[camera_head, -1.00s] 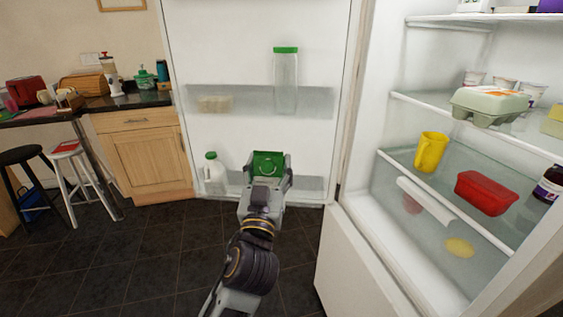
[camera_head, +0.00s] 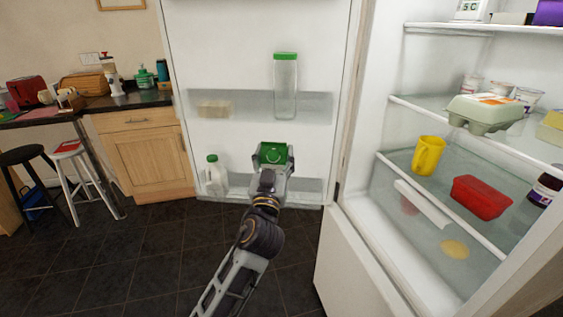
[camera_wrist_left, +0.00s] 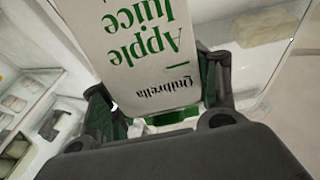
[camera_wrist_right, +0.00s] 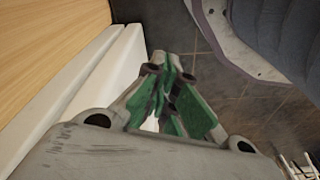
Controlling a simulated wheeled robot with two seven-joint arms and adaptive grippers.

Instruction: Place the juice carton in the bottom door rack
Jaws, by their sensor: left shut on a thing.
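The juice carton (camera_wrist_left: 140,40) is white with green "Apple Juice" lettering in the left wrist view. In the head view its green top (camera_head: 273,154) shows in my left gripper (camera_head: 272,161). That gripper is shut on the carton, its fingers on either side. The carton is in front of the bottom door rack (camera_head: 307,187) of the open fridge door; the arm hides its lower part, so I cannot tell whether it touches the rack. My right gripper (camera_wrist_right: 172,78) shows only in its wrist view, fingers together and empty.
A milk bottle (camera_head: 215,175) with a green cap stands at the rack's left. Above, the middle door rack (camera_head: 245,105) holds a tall green-lidded bottle (camera_head: 285,88) and a pale block (camera_head: 214,108). The fridge shelves (camera_head: 415,110) are at right. The bottom rack's right part looks clear.

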